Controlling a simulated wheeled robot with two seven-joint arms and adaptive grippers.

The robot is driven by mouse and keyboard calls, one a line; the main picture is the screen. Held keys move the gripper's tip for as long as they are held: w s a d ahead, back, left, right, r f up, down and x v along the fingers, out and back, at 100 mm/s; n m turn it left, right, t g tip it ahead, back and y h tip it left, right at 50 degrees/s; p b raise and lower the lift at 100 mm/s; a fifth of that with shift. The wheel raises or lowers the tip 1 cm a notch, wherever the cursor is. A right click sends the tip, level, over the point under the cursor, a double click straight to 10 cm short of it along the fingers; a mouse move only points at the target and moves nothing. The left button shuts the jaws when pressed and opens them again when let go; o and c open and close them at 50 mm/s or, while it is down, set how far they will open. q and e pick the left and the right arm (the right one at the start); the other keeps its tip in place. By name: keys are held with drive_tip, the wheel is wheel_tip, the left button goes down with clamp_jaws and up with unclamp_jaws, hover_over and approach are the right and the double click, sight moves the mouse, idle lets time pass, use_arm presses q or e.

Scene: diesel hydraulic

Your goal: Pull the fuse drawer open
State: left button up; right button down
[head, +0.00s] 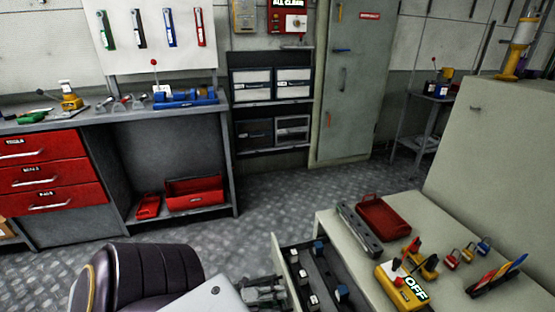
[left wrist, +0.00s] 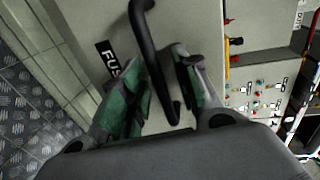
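The fuse drawer (head: 279,268) stands pulled out from the pale cabinet at the bottom centre of the head view, with several dark and white fuses (head: 318,272) visible inside. In the left wrist view, its pale front carries a black bar handle (left wrist: 144,28) and a partly hidden black "FUS…" label (left wrist: 108,62). My left gripper (head: 272,289) is at the drawer's front; in the left wrist view its green-padded fingers (left wrist: 166,80) converge on both sides of the handle and look shut on it. My right gripper is not in view.
The cabinet top holds a grey bar (head: 359,229), a red tray (head: 383,216), a yellow "OFF" box (head: 401,287) and several padlocks (head: 467,254). The patterned metal floor (head: 250,215) beyond is clear.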

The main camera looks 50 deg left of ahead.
use_arm(q)
drive_tip(key=shift+s, duration=0.1)
drive_tip(key=v, duration=1.2)
drive_tip(key=shift+f, duration=0.1)
drive_tip(key=shift+a, duration=0.1)
idle(0.7)
